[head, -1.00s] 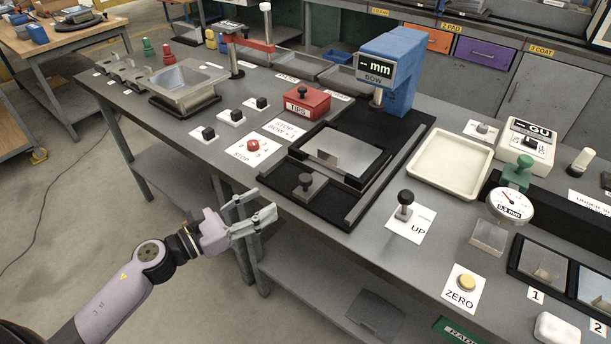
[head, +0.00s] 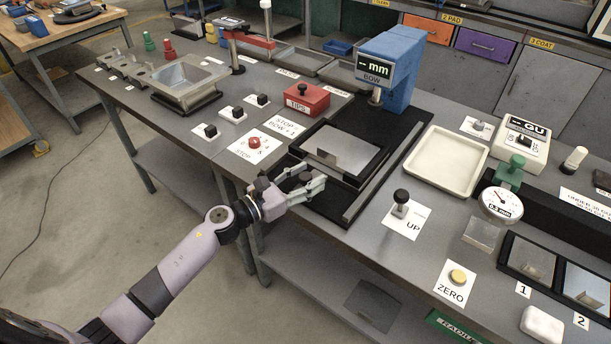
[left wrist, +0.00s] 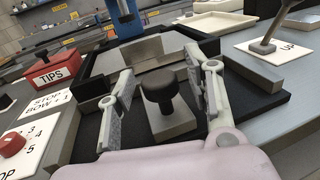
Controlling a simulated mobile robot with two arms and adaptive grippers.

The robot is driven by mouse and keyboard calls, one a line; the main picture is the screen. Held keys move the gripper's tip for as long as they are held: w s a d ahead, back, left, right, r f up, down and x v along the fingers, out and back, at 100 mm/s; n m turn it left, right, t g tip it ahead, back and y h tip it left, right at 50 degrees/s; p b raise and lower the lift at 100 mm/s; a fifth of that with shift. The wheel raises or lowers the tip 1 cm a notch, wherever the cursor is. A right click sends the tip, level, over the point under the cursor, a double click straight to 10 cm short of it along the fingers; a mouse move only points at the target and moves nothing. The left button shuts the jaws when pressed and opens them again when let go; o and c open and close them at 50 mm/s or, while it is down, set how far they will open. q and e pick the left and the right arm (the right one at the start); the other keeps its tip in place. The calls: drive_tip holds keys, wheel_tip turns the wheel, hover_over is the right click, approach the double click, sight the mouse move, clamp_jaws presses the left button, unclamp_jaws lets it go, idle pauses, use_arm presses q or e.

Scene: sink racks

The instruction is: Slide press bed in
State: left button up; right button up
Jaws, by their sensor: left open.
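The press bed (head: 341,148) is a grey plate in a dark frame, lying on a black base with side rails in front of the blue press (head: 390,65). A black knob (left wrist: 158,86) on a grey block stands at the bed's front edge. My left gripper (head: 308,187) is at this front edge, its fingers reaching around the knob, which it partly hides in the head view. In the left wrist view its two fingers (left wrist: 165,92) stand open on either side of the knob, with gaps on both sides. My right gripper is not in view.
The red TIPS box (head: 307,98) and the STOP dial card (head: 255,143) lie left of the bed. The UP lever (head: 400,205) stands to its right, beside a cream tray (head: 447,161). The table's front edge runs below my left wrist.

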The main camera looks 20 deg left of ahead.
use_arm(q)
clamp_jaws()
idle(0.6)
